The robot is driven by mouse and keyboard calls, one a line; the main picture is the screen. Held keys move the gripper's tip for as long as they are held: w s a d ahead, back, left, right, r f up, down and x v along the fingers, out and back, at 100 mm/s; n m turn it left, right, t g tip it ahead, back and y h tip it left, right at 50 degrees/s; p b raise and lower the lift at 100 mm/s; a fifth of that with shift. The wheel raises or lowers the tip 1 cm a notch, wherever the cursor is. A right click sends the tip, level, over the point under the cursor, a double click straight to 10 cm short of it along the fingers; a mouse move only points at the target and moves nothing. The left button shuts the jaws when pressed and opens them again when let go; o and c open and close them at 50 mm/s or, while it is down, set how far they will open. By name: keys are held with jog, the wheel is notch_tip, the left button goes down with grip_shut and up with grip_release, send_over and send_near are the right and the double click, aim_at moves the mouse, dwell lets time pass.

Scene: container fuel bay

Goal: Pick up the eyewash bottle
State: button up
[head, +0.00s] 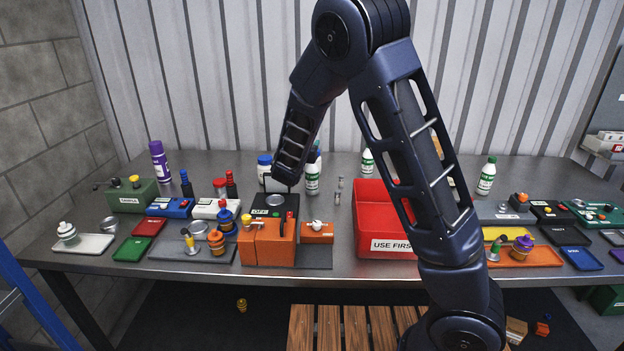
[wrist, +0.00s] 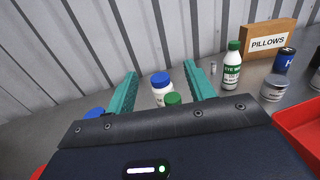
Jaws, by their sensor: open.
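White eyewash bottles with green labels and green caps stand on the bench. In the head view one (head: 312,180) is just right of my forearm's end, another (head: 367,163) is behind the red bin, and a third (head: 486,178) is at the right. In the wrist view my gripper (wrist: 161,73) has its teal fingers spread apart with nothing held. A green cap (wrist: 173,99) shows low between them, its bottle hidden by the gripper body. An EYE WASH bottle (wrist: 232,68) stands upright right of the fingers. In the head view my fingers are hidden.
A white blue-capped bottle (wrist: 161,88) stands just behind the green cap, and another blue cap (wrist: 93,113) is at left. The red USE FIRST bin (head: 385,244) lies to the right. Boxes and trays crowd the bench front.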

send_over(312, 175)
jog(key=s+a, duration=0.2)
jog(key=s, duration=0.1)
notch_tip(312, 175, down, 8)
jog(key=shift+d+f+x, duration=0.1)
jog(key=shift+d+x, duration=0.05)
jog(key=shift+x, duration=1.8)
jog(key=shift+d+f+x, duration=0.1)
jog(key=shift+d+x, duration=0.05)
jog(key=shift+x, duration=1.75)
jog(key=shift+s, duration=0.1)
grip_shut()
